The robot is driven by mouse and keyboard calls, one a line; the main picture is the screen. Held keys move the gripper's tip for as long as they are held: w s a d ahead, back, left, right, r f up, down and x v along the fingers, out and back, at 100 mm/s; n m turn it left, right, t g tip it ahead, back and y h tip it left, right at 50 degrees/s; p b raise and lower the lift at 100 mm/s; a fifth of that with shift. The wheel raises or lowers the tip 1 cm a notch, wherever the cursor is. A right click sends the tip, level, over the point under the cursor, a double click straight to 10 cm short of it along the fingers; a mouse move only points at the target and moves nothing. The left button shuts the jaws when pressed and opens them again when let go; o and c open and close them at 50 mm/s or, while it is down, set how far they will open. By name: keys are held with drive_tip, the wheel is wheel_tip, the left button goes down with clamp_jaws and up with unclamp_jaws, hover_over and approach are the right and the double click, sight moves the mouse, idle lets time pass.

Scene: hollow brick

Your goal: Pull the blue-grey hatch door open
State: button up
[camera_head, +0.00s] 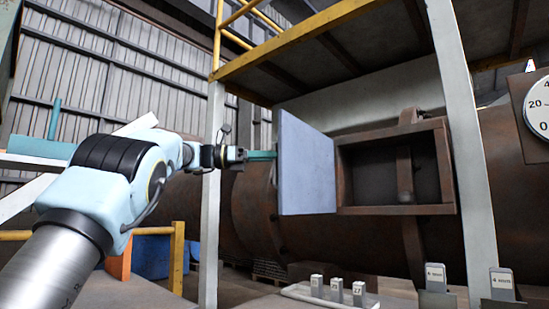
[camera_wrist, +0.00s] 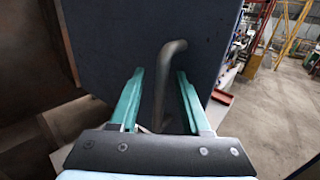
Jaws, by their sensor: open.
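The blue-grey hatch door (camera_head: 307,165) stands swung wide open on the left side of the rusty hatch frame (camera_head: 446,165). The dark opening (camera_head: 380,175) beside it is uncovered. In the wrist view the door panel (camera_wrist: 120,35) fills the upper middle, with a bent grey handle (camera_wrist: 176,50) on it. My gripper (camera_head: 268,155) is at the door's left side in the head view. In the wrist view my gripper (camera_wrist: 160,75) is open, its two green fingers on either side of the handle with gaps. The door hides the handle in the head view.
A white post (camera_head: 212,200) stands left of the door, near my arm, and another white post (camera_head: 462,150) stands right of the frame. A yellow-edged platform (camera_head: 300,50) is overhead. A tray (camera_head: 300,291) with small labelled blocks lies below. A dial gauge (camera_head: 540,105) is at right.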

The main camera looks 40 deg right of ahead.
drive_tip(key=v, duration=1)
drive_tip(key=shift+w+a, duration=0.3)
